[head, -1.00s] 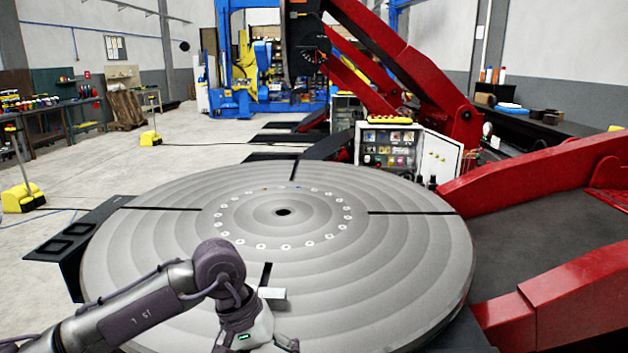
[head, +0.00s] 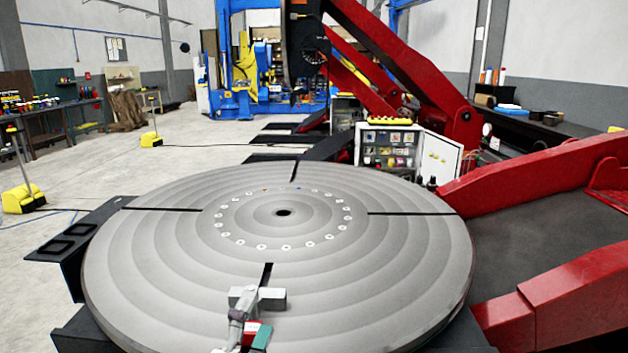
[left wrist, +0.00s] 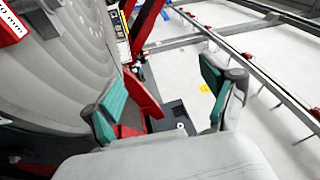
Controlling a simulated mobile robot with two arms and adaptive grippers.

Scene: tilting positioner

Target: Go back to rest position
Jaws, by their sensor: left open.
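My left gripper (head: 246,332) shows only in part at the bottom of the head view, over the near edge of the round grey turntable (head: 180,260). In the left wrist view, its two fingers with teal pads (left wrist: 163,98) stand wide apart with nothing between them. A light grey block (head: 270,298) sits on the turntable at the near slot, just beyond the gripper; I cannot tell whether they touch. A red and white piece with "0 mm" lettering (left wrist: 10,24) shows at the left wrist view's upper left corner. My right gripper is not in view.
Red positioner arms (head: 560,290) flank the turntable on the right. A dark bracket (head: 75,240) sticks out at its left. An open control cabinet (head: 392,148) stands behind. The floor (head: 150,180) at the left is mostly clear.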

